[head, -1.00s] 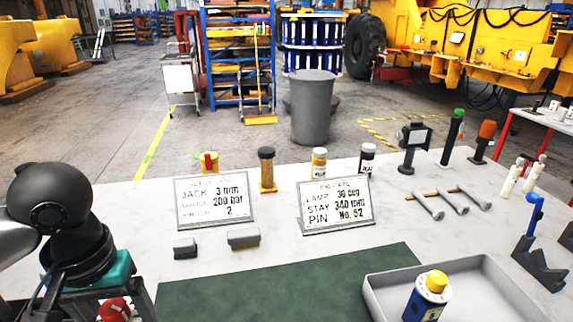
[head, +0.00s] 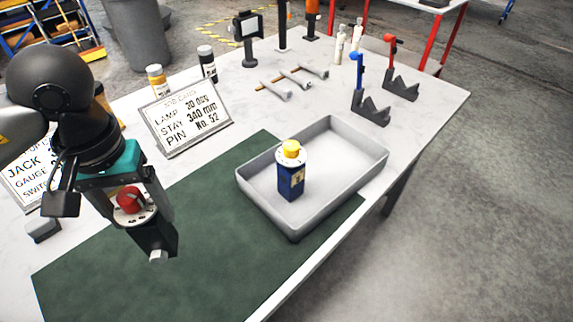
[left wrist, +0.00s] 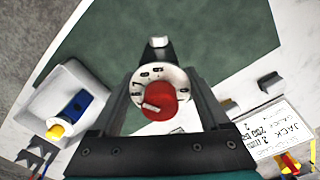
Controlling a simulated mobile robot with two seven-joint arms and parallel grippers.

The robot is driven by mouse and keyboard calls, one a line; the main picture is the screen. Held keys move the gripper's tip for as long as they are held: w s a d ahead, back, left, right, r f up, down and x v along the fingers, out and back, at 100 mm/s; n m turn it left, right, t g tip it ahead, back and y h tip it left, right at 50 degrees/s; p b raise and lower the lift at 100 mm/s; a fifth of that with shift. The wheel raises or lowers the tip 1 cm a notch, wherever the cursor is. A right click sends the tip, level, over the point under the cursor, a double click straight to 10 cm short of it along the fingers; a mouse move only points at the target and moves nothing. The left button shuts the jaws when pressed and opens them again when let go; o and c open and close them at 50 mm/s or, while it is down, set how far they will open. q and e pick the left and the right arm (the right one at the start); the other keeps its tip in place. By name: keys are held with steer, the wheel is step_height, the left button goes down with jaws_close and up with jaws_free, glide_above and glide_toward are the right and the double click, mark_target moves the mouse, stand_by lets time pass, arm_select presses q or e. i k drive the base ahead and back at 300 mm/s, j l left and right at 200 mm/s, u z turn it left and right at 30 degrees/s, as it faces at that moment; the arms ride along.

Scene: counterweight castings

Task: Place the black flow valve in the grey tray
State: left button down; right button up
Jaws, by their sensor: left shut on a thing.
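The black flow valve (head: 155,240) has a white dial collar and a red knob. My left gripper (head: 143,216) is shut on it and holds it above the green mat, left of the tray. In the left wrist view the valve's dial and red knob (left wrist: 158,97) show between the fingers. The grey tray (head: 296,228) lies at the right end of the mat. A blue valve (head: 290,185) with a yellow knob stands upright in it, near its front left part. The tray also shows in the left wrist view (left wrist: 68,76). My right gripper is out of view.
The green mat (head: 215,235) is clear between the valve and the tray. The tray's right part is empty. A sign (head: 186,118) stands behind the mat.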

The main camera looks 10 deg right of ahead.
mark_target(335, 160)
steer(key=z, duration=1.4)
steer(key=i+j+z, duration=0.2)
steer(key=i+z, duration=0.15)
steer(key=i, duration=0.15)
